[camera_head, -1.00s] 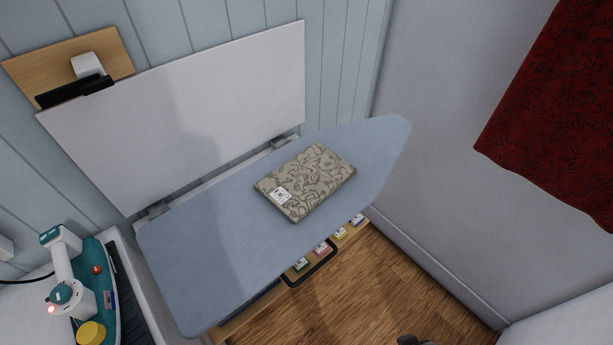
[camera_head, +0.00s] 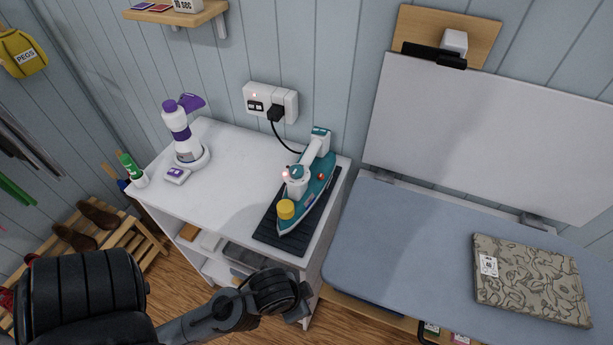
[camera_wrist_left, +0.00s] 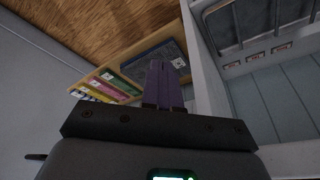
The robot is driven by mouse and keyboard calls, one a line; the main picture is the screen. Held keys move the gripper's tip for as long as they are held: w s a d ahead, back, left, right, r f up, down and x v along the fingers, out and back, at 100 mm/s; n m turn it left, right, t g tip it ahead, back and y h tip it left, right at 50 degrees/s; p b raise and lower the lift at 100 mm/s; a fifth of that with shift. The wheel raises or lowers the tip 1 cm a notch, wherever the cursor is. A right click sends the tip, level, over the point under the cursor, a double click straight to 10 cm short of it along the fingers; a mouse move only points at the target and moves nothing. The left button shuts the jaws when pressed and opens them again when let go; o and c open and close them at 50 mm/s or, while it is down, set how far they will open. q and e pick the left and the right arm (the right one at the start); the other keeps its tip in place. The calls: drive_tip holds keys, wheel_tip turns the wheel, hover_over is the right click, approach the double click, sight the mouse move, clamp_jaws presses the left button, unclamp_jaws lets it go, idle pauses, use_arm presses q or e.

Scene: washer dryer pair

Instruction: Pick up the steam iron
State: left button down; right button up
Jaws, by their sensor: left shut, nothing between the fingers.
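The steam iron (camera_head: 318,178), teal and white with a yellow cap (camera_head: 286,209), sits on a dark ribbed mat (camera_head: 272,232) on top of a white cabinet (camera_head: 232,195). Its handle is on the upper side and a small light glows on it. A black cord runs from behind it to a wall socket. My left arm enters at the lower left in the head view, its wrist below and in front of the cabinet, apart from the iron. My left gripper (camera_wrist_left: 165,70) shows shut and empty in the left wrist view; the iron is not seen there. My right gripper is not in view.
An ironing board (camera_head: 400,235) with a patterned folded cloth (camera_head: 530,279) stands right of the cabinet. A shoe rack (camera_head: 120,245) is at lower left.

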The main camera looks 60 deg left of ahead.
use_arm(q)
drive_tip(key=c, duration=0.8)
unclamp_jaws()
drive_tip(key=shift+d, duration=0.15)
